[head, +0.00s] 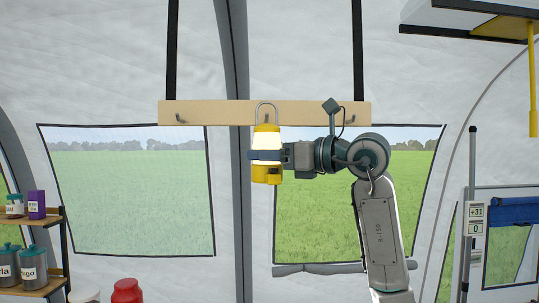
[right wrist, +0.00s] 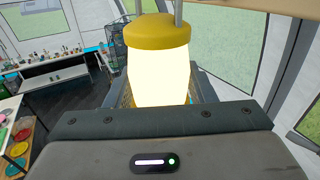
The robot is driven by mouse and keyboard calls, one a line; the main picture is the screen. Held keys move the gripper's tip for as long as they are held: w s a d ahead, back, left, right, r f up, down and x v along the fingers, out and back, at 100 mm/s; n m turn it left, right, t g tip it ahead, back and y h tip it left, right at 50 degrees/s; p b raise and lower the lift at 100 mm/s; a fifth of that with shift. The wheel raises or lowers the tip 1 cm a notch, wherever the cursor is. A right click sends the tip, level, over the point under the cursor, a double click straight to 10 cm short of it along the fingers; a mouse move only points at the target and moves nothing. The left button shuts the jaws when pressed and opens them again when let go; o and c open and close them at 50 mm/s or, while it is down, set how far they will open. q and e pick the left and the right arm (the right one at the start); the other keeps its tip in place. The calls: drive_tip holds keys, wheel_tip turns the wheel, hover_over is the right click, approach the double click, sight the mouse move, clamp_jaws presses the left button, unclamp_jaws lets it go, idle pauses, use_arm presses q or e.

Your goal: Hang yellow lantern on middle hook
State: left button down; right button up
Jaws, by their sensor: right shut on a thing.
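The yellow lantern (head: 266,174) has a glowing white body and a grey wire handle, and is upright in front of the wooden hook board (head: 225,109). My right gripper (head: 266,155) is shut around its body from the right. The lantern also shows in the right wrist view (right wrist: 158,65), with its yellow cap at the top and its lower part hidden by the gripper. The handle's loop rises over the board near the middle hook (head: 266,117). I cannot tell whether the handle touches this hook. The left hook (head: 181,118) and right hook (head: 350,118) are empty. My left gripper is not in view.
The board hangs from two black straps (head: 358,50). A shelf with jars (head: 34,265) stands at the left. A red jar (head: 127,291) is at the bottom. A yellow pole (head: 532,85) hangs at the upper right. The space left of the lantern is clear.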

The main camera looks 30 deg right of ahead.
drive_tip(key=w+d+f, duration=0.2)
drive_tip(key=w+d, duration=0.1)
drive_tip(key=w, duration=0.1)
drive_tip(key=shift+w, duration=0.4)
idle(0.4)
drive_tip(key=shift+b, duration=0.3)
idle(0.3)
drive_tip(key=o, duration=1.4)
drive_tip(key=shift+s+f, duration=0.1)
